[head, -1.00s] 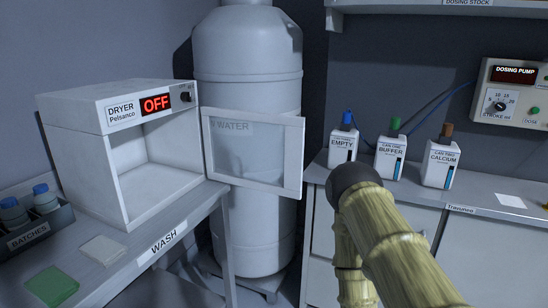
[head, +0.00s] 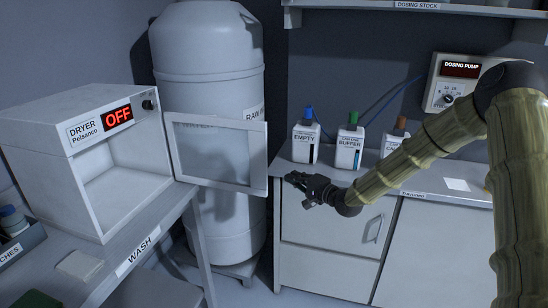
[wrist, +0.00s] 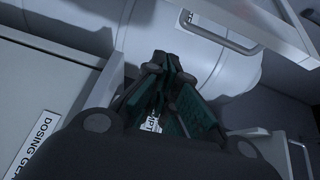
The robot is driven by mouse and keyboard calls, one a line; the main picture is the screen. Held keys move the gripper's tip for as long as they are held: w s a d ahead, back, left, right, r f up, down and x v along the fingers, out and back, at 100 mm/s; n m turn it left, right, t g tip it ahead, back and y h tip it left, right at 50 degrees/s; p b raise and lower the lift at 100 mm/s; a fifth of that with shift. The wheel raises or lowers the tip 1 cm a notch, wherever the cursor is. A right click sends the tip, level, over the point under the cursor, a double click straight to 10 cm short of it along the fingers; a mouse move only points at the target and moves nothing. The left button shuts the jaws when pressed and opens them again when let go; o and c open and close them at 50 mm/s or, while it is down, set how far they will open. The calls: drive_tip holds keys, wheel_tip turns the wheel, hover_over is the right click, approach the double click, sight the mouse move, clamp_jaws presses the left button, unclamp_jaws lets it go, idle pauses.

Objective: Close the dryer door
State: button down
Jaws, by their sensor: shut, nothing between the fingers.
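The dryer (head: 90,160) is a white box on the wash bench at the left of the head view, its display reading OFF. Its door (head: 258,160), a white frame with a clear pane, stands wide open, swung out to the right in front of the tank. The inside of the dryer looks empty. My gripper (head: 292,179) is to the right of the door's free edge, at about the height of its lower part, pointing left; a small gap shows between them in the picture. In the wrist view my gripper's fingers (wrist: 170,95) are together with nothing held.
A large white tank (head: 208,60) stands behind the door. White canisters marked EMPTY (head: 305,145) and BUFFER (head: 349,148) stand on the right counter beyond my arm. A grey cloth (head: 79,264) lies on the wash bench (head: 150,240). Floor shows between bench and counter.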

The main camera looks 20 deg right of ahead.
wheel_tip(320, 180, up, 4)
drive_tip(key=w+d, duration=0.1)
drive_tip(key=d, duration=0.1)
drive_tip(key=w+a+p, duration=0.4)
drive_tip(key=w+a, duration=0.2)
drive_tip(key=a, duration=0.1)
drive_tip(key=shift+w+t+p, duration=0.15)
drive_tip(key=shift+t+p, duration=0.15)
drive_tip(key=shift+t, duration=0.1)
drive_tip(key=shift+a+m, duration=0.25)
drive_tip(key=shift+m, duration=0.05)
